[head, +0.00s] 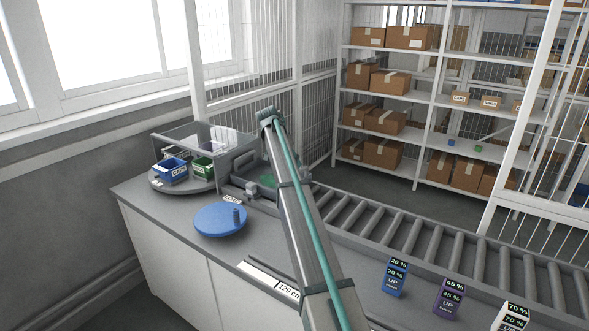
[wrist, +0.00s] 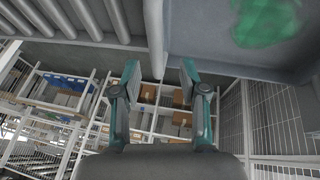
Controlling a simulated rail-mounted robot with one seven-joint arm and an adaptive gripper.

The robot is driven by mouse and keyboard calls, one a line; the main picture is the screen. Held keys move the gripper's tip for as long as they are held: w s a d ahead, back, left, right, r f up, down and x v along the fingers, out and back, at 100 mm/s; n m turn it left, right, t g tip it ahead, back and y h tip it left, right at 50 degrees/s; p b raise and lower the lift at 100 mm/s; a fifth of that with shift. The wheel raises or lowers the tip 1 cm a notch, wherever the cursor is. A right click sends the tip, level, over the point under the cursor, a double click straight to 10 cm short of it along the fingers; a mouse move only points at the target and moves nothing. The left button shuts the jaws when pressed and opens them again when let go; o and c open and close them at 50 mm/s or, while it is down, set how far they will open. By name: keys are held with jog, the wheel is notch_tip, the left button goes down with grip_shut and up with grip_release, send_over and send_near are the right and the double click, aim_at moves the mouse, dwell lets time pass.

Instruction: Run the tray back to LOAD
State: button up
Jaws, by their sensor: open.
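A grey round tray (head: 166,187) at the counter's far left carries a blue bin (head: 172,172) and a green bin (head: 202,167), partly under a clear-sided guard. My gripper (wrist: 160,72) is open and empty in the wrist view, fingers apart, near a grey surface with a green patch (wrist: 265,18). In the head view my arm hides the gripper, and its distance to the disc is unclear.
A roller conveyor (head: 400,232) runs along the counter's back edge. Blue (head: 394,278), purple (head: 448,296) and white (head: 511,318) percentage blocks stand at right. A 120 cm strip (head: 262,275) lies in front. Shelves with cartons (head: 385,120) and mesh fencing stand behind.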

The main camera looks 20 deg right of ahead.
jog(key=v, duration=0.8)
jog(key=shift+r, duration=0.1)
